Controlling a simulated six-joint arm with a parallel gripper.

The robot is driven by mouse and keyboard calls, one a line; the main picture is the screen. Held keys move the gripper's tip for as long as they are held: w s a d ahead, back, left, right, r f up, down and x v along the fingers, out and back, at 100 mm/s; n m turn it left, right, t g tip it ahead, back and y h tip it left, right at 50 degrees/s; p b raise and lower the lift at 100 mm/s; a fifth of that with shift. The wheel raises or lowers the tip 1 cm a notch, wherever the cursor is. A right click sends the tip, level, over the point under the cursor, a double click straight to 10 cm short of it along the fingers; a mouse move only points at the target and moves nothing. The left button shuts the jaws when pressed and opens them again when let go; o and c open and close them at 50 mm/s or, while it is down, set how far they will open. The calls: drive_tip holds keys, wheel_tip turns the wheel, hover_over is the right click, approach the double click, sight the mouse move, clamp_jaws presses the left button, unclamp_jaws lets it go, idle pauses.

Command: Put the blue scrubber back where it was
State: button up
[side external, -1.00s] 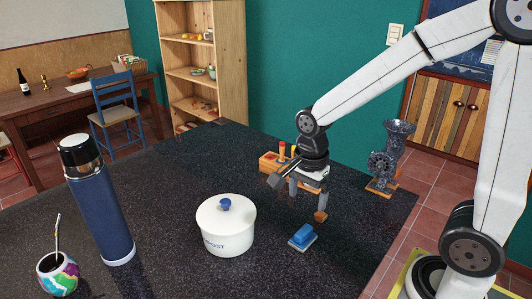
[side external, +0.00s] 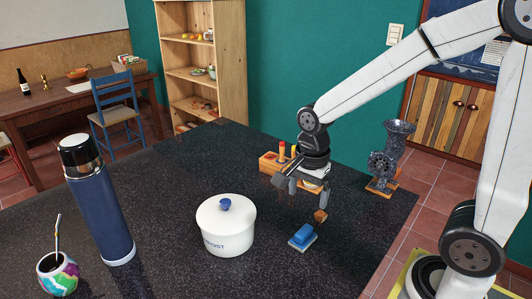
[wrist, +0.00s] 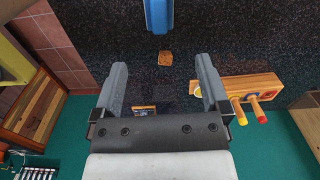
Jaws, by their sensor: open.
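The blue scrubber (side external: 303,236) lies on the dark speckled counter, right of the white compost pot. It also shows at the top edge of the wrist view (wrist: 158,15), partly cut off. My gripper (side external: 296,190) is open and empty above the counter, behind the scrubber and apart from it.
The lidded white compost pot (side external: 226,230) stands left of the scrubber. A wooden holder (side external: 270,163) with coloured handles is behind my gripper. A grinder (side external: 384,165) stands at the right edge. A blue flask (side external: 100,210) and painted mate cup (side external: 58,276) are far left.

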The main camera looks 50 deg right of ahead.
sight(303, 236)
drive_tip(key=f+n, duration=0.1)
drive_tip(key=n, duration=0.1)
drive_tip(key=f+n, duration=0.1)
drive_tip(key=n, duration=0.2)
drive_tip(key=s+f+n+t, duration=0.1)
drive_tip(key=n, duration=0.2)
drive_tip(key=shift+a, duration=0.25)
drive_tip(key=n, duration=0.1)
drive_tip(key=f+n, duration=0.1)
drive_tip(key=n, duration=0.1)
drive_tip(key=s+n, duration=0.1)
drive_tip(key=shift+a+f+n+t, duration=0.1)
drive_tip(key=shift+f+n+t, duration=0.05)
drive_tip(key=shift+n+t, duration=0.25)
drive_tip(key=n, duration=0.2)
drive_tip(key=f+n, duration=0.1)
drive_tip(key=n, duration=0.1)
drive_tip(key=shift+s+a+t, duration=0.1)
drive_tip(key=shift+s+t, duration=0.15)
drive_tip(key=shift+t, duration=0.05)
